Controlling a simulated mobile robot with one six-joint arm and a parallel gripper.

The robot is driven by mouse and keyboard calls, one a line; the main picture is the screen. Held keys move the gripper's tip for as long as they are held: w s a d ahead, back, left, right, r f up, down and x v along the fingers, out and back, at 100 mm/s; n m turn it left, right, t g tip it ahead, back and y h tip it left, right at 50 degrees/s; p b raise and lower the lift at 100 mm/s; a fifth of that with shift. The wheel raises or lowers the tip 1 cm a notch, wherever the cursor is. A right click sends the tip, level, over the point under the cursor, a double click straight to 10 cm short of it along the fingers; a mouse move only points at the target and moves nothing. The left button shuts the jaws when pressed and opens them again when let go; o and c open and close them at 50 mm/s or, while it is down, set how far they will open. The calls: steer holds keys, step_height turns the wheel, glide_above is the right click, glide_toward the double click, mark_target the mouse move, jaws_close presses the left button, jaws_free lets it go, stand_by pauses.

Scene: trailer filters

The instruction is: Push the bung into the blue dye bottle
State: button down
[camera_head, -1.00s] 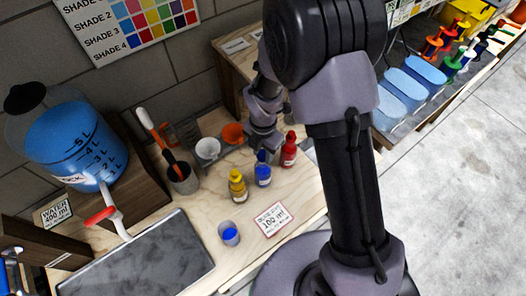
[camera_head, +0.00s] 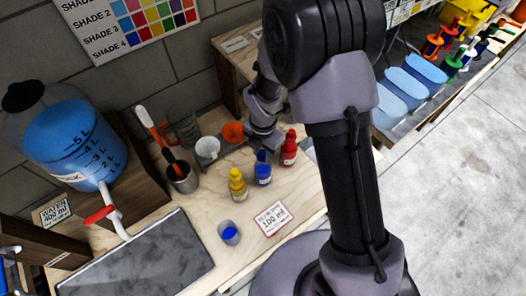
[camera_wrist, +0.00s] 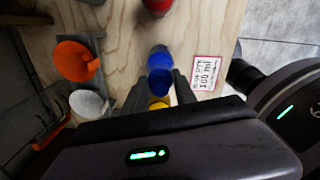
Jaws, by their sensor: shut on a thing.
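The blue dye bottle (camera_head: 263,174) stands upright on the wooden bench between a yellow bottle (camera_head: 237,185) and a red bottle (camera_head: 289,150). My gripper (camera_head: 262,148) points down just above the blue bottle. It is shut on a small dark blue bung (camera_head: 261,157) at the bottle's top. Whether the bung is in the neck or only over it, I cannot tell. In the wrist view, the bung (camera_wrist: 160,82) is between my two fingers (camera_wrist: 159,88), with the blue bottle (camera_wrist: 160,56) beyond it.
A cup with blue liquid (camera_head: 229,233) and a label card (camera_head: 272,218) are in front. A grey tray (camera_head: 140,262) lies at front left.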

steer(key=shift+c, duration=2.2)
jaws_free()
step_height(320, 180, up, 7)
steer(key=p, duration=0.5)
steer(key=shift+p, duration=0.35)
